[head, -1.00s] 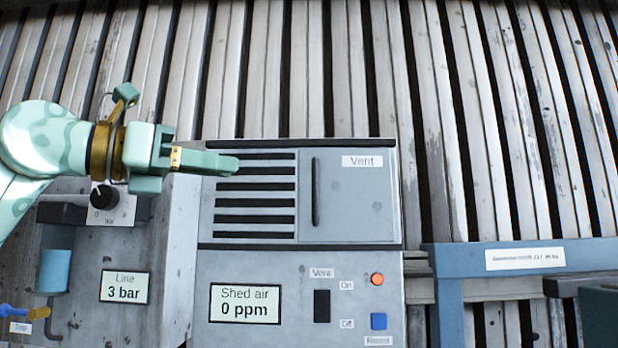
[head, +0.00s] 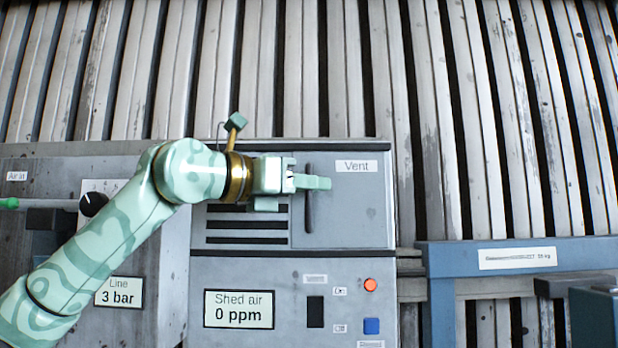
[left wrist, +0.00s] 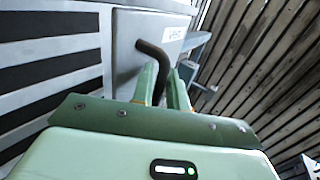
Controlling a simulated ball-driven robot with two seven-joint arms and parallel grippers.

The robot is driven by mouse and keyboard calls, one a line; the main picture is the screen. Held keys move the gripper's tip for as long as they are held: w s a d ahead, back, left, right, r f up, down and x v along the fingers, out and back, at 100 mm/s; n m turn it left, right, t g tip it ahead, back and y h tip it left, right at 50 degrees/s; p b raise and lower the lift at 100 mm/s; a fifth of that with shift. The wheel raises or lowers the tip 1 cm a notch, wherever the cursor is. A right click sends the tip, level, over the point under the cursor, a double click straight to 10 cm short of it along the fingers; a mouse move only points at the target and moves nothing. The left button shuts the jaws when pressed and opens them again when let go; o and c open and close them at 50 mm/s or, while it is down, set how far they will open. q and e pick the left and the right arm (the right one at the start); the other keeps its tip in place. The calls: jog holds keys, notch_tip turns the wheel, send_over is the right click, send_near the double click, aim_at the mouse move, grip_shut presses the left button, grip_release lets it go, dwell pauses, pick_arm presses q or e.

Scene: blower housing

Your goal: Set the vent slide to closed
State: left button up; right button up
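The vent slide (head: 358,215) is a grey plate on the right half of the upper housing, with a dark upright bar handle (head: 308,212) near its left edge. The dark vent slots (head: 247,240) show uncovered left of it. My left gripper (head: 312,183) is at the handle's upper part, its fingers pointing right and hiding some of the bar. My right gripper is not in view.
Below the slide are a black vent switch (head: 315,312), an orange button (head: 370,285), a blue button (head: 371,326) and a "0 ppm" display (head: 239,309). A blue frame (head: 520,257) stands at the right. A black knob (head: 93,204) is at the left.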

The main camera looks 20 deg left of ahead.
pick_arm(q)
jog(key=shift+c, duration=0.3)
grip_shut()
jog(key=shift+a, duration=0.2)
jog(key=s+a+p, duration=0.1)
jog(key=s+a, duration=0.3)
jog(key=a, duration=1)
jog(key=shift+s+a+p, duration=0.15)
jog(key=shift+a+p, duration=0.15)
jog(key=shift+a, duration=0.05)
jog(key=shift+o, duration=0.3)
grip_release()
jog(key=shift+s+a, duration=0.1)
jog(key=shift+a, duration=0.1)
jog(key=shift+d, duration=0.1)
